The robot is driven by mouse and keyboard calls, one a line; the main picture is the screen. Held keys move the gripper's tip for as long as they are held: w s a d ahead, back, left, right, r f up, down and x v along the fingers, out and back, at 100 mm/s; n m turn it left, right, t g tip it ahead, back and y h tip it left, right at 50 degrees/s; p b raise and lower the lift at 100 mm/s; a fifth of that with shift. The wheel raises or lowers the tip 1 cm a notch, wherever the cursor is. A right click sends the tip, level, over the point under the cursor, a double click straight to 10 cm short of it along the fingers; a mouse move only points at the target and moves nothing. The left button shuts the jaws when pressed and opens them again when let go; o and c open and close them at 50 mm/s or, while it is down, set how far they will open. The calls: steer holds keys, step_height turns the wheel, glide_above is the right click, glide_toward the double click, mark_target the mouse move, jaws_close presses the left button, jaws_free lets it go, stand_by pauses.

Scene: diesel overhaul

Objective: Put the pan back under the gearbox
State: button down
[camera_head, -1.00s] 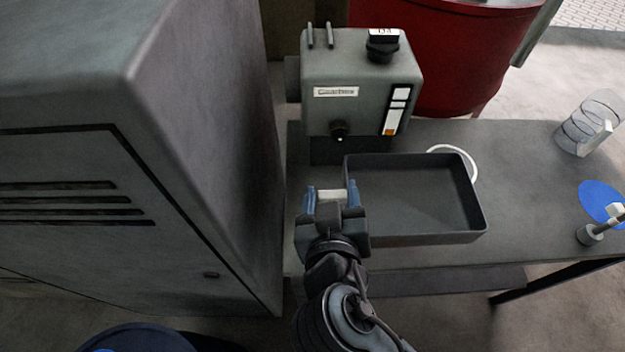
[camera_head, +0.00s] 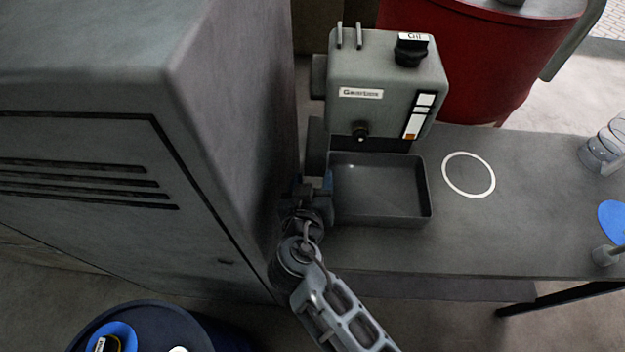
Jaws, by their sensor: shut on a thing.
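The pan (camera_head: 385,219), a dark grey rectangular tray, sits at the front of the gearbox on the bench. Its back edge is close below the gearbox's drain plug (camera_head: 360,133). The gearbox (camera_head: 385,78) is a grey box with a label, a sight gauge and a black filler cap on top. My gripper (camera_head: 314,188) is at the pan's left side, shut on its edge or handle; the arm hides the exact grip. The pan looks empty and level.
A white ring (camera_head: 468,175) is marked on the bench (camera_head: 520,235) right of the pan. A clear jug (camera_head: 605,150) and a blue disc (camera_head: 613,220) stand at the right. A large grey cabinet (camera_head: 225,150) is close to my gripper's left. A red drum (camera_head: 480,60) stands behind.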

steer(key=shift+f+b, duration=0.25)
steer(key=shift+b, duration=0.05)
steer(key=shift+c, duration=1.5)
jaws_free()
steer(key=shift+r, duration=0.15)
steer(key=b+v, duration=0.1)
steer(key=v, duration=1.1)
steer(key=shift+b, duration=0.3)
steer(key=shift+r, duration=0.1)
